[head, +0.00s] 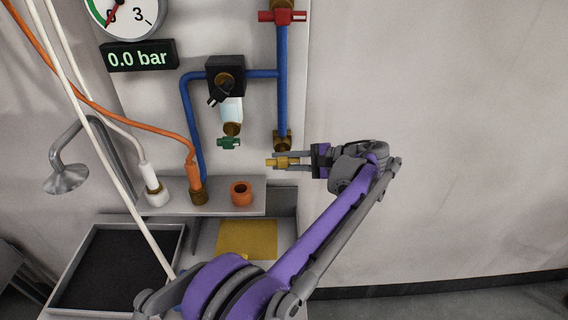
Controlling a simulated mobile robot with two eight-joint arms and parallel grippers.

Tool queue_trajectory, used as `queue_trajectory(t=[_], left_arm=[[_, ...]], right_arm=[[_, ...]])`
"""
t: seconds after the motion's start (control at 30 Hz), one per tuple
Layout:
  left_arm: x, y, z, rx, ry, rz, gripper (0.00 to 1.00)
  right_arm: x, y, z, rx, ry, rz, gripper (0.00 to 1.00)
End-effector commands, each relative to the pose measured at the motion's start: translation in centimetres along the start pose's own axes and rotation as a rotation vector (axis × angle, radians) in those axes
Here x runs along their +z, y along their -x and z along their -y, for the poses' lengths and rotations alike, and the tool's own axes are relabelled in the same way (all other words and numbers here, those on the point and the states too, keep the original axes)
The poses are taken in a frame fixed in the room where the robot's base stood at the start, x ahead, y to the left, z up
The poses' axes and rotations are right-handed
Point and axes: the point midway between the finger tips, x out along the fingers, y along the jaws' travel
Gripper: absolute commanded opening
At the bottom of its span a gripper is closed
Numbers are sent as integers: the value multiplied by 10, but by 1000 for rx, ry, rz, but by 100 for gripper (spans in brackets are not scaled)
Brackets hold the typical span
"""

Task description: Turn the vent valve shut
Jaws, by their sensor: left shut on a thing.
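A brass fitting (282,140) ends the vertical blue pipe on the wall panel. Just below it is a yellow handle (275,162), lying level; I take this to be the vent valve, though no label shows. My left gripper (289,161) reaches it from the right and is shut on the yellow handle. The fingers hide part of the handle. A red-handled valve (282,16) sits higher on the same pipe. A small green handle (229,142) is below the clear bowl to the left. My right gripper is not in view.
A display (139,56) reads 0.0 bar under a round gauge (127,14). A shelf (222,200) below carries an orange ring-shaped piece (241,193) and hose ends. A dark-bottomed tray (62,304) stands at lower left. The wall to the right is bare.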

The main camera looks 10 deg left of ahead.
Motion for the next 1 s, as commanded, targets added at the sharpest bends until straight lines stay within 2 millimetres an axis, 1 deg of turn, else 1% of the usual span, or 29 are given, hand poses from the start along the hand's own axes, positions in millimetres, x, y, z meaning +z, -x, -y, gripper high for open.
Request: queue_trajectory(t=[0.3,0.7,0.73,0.8,0.87,0.9,1.0], left_arm=[[0,-1,-1,-53,-26,39,0],[0,-1,0,-57,-28,43,0],[0,-1,0,-56,-28,43,27],[0,-1,0,-56,-28,43,40],[0,-1,0,-56,-27,42,51],[0,-1,0,-56,-27,42,53],[0,-1,0,-56,-27,42,53]], right_arm=[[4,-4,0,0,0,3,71],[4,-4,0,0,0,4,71],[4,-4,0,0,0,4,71],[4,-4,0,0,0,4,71],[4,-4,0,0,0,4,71],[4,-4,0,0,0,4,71],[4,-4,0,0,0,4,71]])
